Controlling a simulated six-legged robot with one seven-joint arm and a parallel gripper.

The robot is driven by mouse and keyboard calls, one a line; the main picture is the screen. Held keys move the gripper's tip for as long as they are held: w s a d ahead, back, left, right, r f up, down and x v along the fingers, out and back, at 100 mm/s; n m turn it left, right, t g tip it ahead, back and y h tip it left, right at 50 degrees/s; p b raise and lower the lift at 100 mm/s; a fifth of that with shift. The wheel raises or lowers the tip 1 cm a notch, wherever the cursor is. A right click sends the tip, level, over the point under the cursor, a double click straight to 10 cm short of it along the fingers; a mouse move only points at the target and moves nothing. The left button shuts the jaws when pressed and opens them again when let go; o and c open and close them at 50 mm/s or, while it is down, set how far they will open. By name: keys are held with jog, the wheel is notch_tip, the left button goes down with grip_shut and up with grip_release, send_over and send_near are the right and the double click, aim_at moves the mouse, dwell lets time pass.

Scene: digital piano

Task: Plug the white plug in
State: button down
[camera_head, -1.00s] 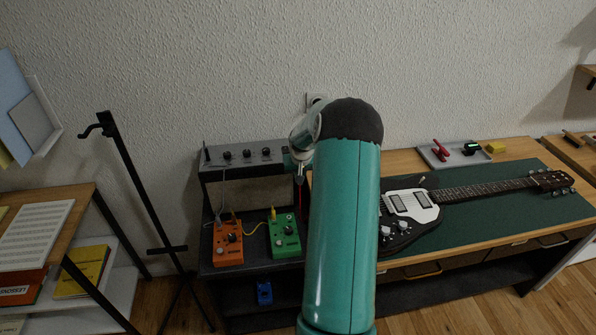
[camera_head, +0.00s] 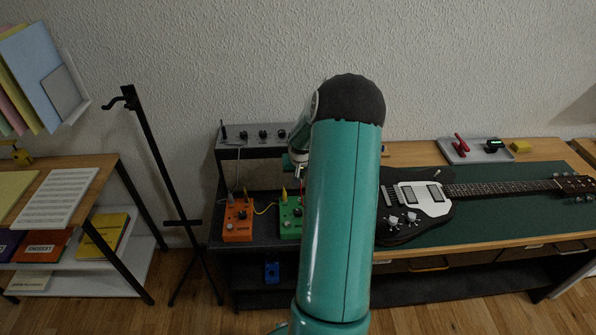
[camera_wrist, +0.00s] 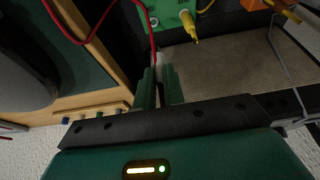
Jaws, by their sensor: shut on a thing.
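I cannot make out a white plug clearly in either view. My gripper (camera_wrist: 159,76) has its two green fingers close together in the wrist view. In the head view my teal arm covers most of the gripper, in front of the amplifier's right end. A pale cable (camera_head: 238,168) hangs from the grey amplifier (camera_head: 255,144) toward the orange pedal (camera_head: 238,222). A pale cable (camera_wrist: 283,65) also shows at the right of the wrist view.
A green pedal (camera_head: 291,218) with a yellow plug stands beside the orange one. A guitar (camera_head: 415,208) lies on the desk's green mat (camera_head: 520,205). A black stand (camera_head: 160,165) is left of the amplifier. A blue pedal (camera_head: 271,271) sits on the lower shelf.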

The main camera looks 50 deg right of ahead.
jog(key=shift+s+r, duration=0.15)
jog(key=shift+s, duration=0.05)
jog(key=shift+w, duration=0.1)
jog(key=shift+f, duration=2.9)
jog(key=shift+f, duration=1.55)
jog(key=c, duration=1.4)
grip_release()
